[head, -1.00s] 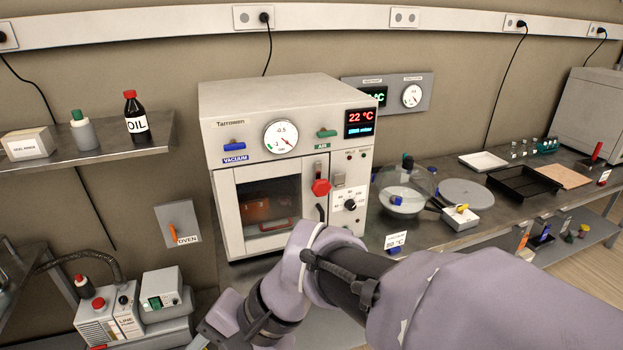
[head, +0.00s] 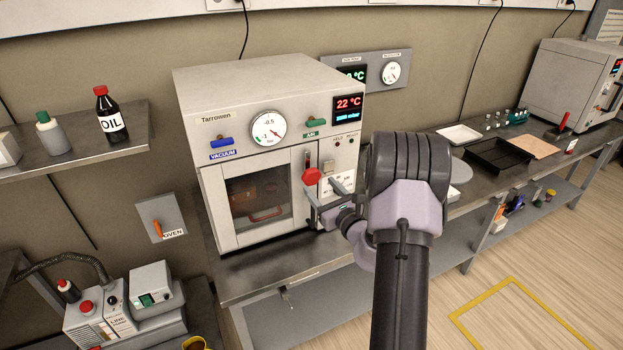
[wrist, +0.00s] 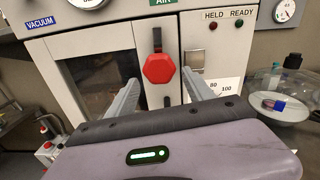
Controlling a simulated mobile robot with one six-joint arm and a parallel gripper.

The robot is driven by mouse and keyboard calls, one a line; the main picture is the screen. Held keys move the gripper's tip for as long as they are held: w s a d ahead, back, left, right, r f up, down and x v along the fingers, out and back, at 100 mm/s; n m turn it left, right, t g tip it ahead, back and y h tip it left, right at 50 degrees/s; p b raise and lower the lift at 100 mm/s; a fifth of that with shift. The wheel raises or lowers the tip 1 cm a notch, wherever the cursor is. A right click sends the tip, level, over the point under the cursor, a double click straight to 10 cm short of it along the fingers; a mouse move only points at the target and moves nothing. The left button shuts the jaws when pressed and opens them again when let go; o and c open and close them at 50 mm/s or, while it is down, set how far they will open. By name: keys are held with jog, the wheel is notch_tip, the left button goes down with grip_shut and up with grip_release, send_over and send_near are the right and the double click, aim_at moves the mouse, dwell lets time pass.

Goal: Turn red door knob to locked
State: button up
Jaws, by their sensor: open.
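The red door knob (head: 311,176) is on the right edge of the door of the white Tarrowen vacuum oven (head: 270,85). In the wrist view the knob (wrist: 158,68) is a red hexagon below a dark upright slot or lever. My gripper (head: 326,188) is just in front of the oven at knob height. In the wrist view my gripper (wrist: 160,85) is open, one finger on each side of the knob, with visible gaps. I see no contact with the knob.
A blue vacuum valve (head: 221,141) and a green air valve (head: 315,122) sit above the door. The display (head: 348,109) reads 22 °C. A black tray (head: 500,157) lies on the bench to the right. An orange-handled oven switch (head: 156,228) is on the wall at left.

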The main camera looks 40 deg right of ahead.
aim_at(313, 180)
jog(key=x, duration=0.6)
grip_shut()
